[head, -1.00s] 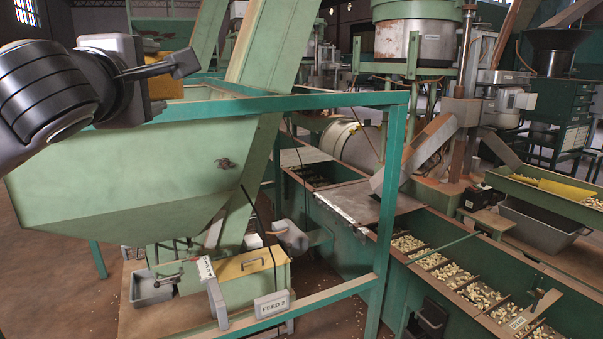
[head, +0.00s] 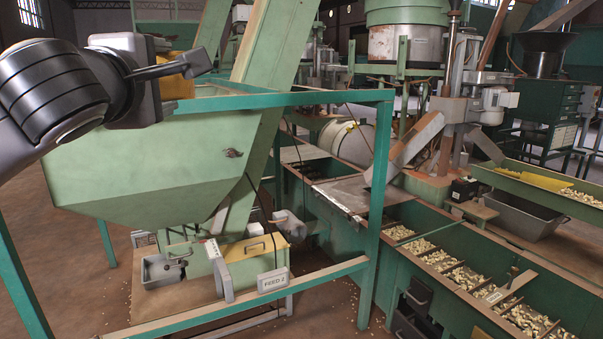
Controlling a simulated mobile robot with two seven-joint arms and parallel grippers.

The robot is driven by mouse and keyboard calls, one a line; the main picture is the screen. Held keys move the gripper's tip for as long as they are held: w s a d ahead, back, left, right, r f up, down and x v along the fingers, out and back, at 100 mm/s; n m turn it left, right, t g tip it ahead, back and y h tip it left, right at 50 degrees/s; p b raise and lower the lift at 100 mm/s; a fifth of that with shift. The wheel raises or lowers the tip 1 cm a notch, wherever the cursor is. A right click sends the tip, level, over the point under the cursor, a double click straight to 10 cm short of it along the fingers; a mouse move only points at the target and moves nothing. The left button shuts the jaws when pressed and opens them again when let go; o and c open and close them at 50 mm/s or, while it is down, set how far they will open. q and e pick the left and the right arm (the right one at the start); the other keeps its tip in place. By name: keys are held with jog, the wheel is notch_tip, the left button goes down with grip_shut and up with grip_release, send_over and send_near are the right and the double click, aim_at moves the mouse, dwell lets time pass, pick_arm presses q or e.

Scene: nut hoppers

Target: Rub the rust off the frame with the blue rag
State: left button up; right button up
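The green frame (head: 290,100) stands in front of me, with a top rail, corner posts and a low rail (head: 320,272). Brown, rust-like wear shows along the upper edges of its rails. One dark finger points right; the side-on view hides whether the fingers are apart. No blue rag shows in this view. My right gripper is out of view.
A box marked FEED 2 (head: 272,281) and a small grey tray (head: 163,270) sit low inside the frame. A long green trough (head: 440,225) with several nut compartments runs on the right. Brown floor is clear at lower left.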

aim_at(189, 82)
pick_arm(q)
jog(key=shift+m+h, duration=0.5)
jog(key=shift+h, duration=0.3)
jog(key=d, duration=0.4)
jog(key=shift+w+f, duration=0.1)
jog(key=shift+f, duration=0.3)
jog(key=shift+s+d+f+m+g+h, duration=0.3)
jog(key=shift+s+f+m+g+h, duration=1.15)
jog(key=shift+f, duration=4.3)
jog(key=shift+s+d+f+m+g+h, duration=0.2)
jog(key=shift+s+f+m+h, duration=0.4)
jog(key=shift+f+m+h, duration=2.5)
jog(key=s+a+f+n, duration=0.2)
jog(key=s+a+f, duration=0.1)
jog(key=f, duration=0.3)
jog(key=s+a+f+n+t+y, duration=0.1)
jog(key=s+a+f+n, duration=0.1)
jog(key=s+a+f, duration=0.2)
notch_tip(189, 82, down, 3)
jog(key=shift+s+a+f, duration=0.2)
jog(key=shift+s+a, duration=0.05)
jog(key=shift+s, duration=0.15)
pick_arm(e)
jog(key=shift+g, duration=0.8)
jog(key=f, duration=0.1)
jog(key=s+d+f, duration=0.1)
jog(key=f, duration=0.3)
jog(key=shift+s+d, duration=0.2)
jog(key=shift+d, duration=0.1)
